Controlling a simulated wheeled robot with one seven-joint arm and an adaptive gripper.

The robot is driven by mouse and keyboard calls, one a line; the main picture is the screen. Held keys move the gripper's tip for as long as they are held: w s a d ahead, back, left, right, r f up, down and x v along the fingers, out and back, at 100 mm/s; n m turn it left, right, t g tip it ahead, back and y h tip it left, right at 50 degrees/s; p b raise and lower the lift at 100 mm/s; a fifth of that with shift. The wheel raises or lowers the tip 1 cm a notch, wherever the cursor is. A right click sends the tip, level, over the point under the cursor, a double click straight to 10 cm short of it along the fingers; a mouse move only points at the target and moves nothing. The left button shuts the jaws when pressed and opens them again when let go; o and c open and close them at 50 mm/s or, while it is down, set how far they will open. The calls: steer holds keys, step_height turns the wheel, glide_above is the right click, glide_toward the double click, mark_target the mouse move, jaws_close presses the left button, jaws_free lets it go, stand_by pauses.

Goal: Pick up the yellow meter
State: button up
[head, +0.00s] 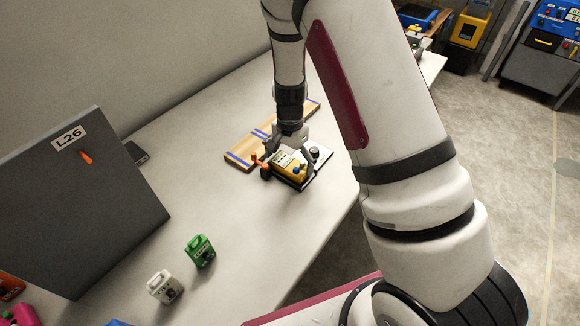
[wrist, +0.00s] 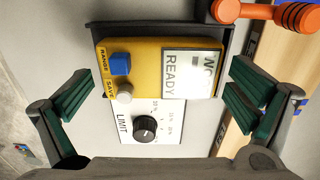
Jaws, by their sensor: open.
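The yellow meter (head: 289,164) sits on a dark-edged device with a white panel on the table, below my gripper. In the wrist view the two green-padded fingers of my gripper (wrist: 160,95) are on either side of the meter, with gaps between; I cannot tell the exact height.
The white panel (wrist: 150,128) carries a black "LIMIT" knob. An orange-handled object (wrist: 262,12) is close by. A wooden board (head: 243,150) lies behind. Green (head: 200,250) and white (head: 164,287) small items and a dark panel (head: 80,200) stand at left. The table between is clear.

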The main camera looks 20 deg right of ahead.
steer(key=shift+f, duration=0.45)
steer(key=c, duration=1.1)
steer(key=shift+o, duration=0.2)
steer(key=shift+r, duration=0.1)
